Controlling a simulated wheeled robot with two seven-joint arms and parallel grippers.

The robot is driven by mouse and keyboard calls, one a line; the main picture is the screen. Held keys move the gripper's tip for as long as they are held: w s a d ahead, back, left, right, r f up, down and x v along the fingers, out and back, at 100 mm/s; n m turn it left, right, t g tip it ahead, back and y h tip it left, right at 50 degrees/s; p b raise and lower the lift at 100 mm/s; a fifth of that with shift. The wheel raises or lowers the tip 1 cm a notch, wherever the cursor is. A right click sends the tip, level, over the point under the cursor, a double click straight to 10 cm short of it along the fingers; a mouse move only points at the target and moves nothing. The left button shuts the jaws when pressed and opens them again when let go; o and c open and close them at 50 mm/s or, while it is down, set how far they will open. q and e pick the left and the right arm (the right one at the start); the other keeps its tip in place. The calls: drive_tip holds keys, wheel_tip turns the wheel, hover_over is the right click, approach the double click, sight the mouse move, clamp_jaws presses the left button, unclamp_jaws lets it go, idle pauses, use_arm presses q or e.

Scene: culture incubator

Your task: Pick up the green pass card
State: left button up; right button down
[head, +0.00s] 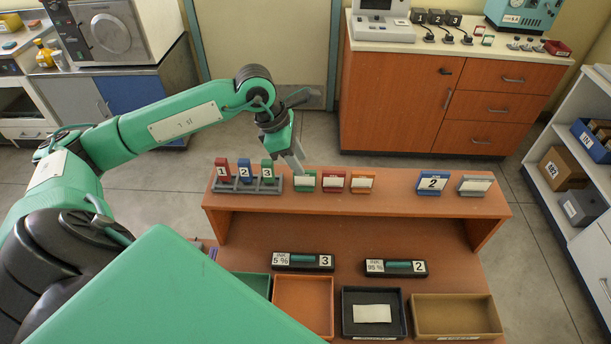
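The green pass card (305,184) stands upright on the raised shelf of the desk, at the left end of a row of small cards. A red card (333,182) and an orange card (362,183) stand to its right. My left gripper (298,165) points down from above, its grey fingers just behind and left of the green card's top edge. I cannot tell whether the fingers touch the card or how far apart they are. My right gripper is not in view.
A rack (247,187) with red, blue and green numbered pieces stands close left of the green card. A blue card marked 2 (433,181) and a grey card (474,185) stand farther right. Trays, including a black one (347,325), lie below the raised shelf (400,207).

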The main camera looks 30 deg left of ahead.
sight(305, 179)
use_arm(q)
drive_tip(key=shift+d+f+p, duration=0.25)
drive_tip(key=shift+f+p, duration=0.25)
drive_tip(key=shift+p, duration=0.15)
drive_tip(key=p+x, duration=0.1)
drive_tip(key=x, duration=0.2)
drive_tip(key=shift+w+f, duration=0.1)
drive_tip(key=shift+f, duration=0.1)
drive_tip(key=shift+d+f, duration=0.1)
drive_tip(key=shift+f, duration=0.25)
clamp_jaws()
